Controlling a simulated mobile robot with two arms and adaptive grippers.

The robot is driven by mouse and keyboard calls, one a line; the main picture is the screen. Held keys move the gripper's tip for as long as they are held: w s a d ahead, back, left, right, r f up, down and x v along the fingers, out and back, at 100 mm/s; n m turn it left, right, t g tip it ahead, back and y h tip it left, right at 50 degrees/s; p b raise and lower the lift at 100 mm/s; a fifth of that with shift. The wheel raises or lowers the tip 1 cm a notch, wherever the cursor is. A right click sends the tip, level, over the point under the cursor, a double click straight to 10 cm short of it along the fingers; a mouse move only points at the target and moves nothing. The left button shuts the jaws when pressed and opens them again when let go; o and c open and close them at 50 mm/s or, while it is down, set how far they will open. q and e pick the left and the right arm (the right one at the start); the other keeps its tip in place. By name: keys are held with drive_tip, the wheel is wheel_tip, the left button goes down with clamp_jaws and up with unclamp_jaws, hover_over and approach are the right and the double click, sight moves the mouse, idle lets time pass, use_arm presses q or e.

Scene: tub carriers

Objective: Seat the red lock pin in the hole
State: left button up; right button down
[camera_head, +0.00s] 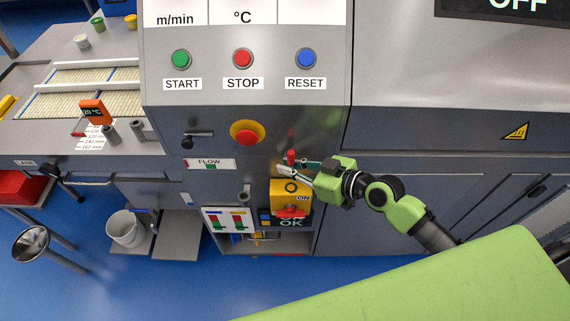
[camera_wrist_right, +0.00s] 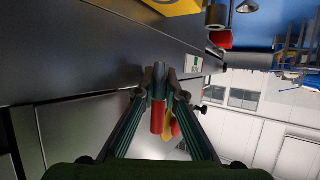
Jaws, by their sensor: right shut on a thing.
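The red lock pin (camera_wrist_right: 157,118) is between the fingertips of my right gripper in the right wrist view. In the head view the pin (camera_head: 291,157) stands upright at the fingertips, in front of the machine's front panel. My right gripper (camera_head: 298,170) reaches in from the right and is shut on the pin; it also shows in the right wrist view (camera_wrist_right: 162,90). The hole cannot be made out in either view. My left gripper is not in view.
A yellow switch box with a red handle (camera_head: 291,190) is just below my right gripper. A red emergency button on a yellow ring (camera_head: 245,133) is to its upper left. A FLOW plate (camera_head: 208,163) and a small black-tipped lever (camera_head: 188,142) are further left.

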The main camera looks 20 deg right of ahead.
drive_tip(key=shift+d+f, duration=0.1)
drive_tip(key=shift+d, duration=0.1)
idle(0.3)
wheel_tip(320, 180, down, 6)
drive_tip(key=b, duration=0.5)
drive_tip(key=shift+w+d+r+b, duration=0.1)
drive_tip(key=shift+w+r+b, duration=0.05)
drive_tip(key=shift+r+b, duration=0.2)
idle(1.4)
drive_tip(key=shift+f, duration=0.3)
drive_tip(key=shift+f+b, duration=0.25)
drive_tip(key=shift+b, duration=0.25)
drive_tip(key=shift+f, duration=0.1)
idle(0.4)
drive_tip(key=shift+d, duration=0.15)
idle(1.3)
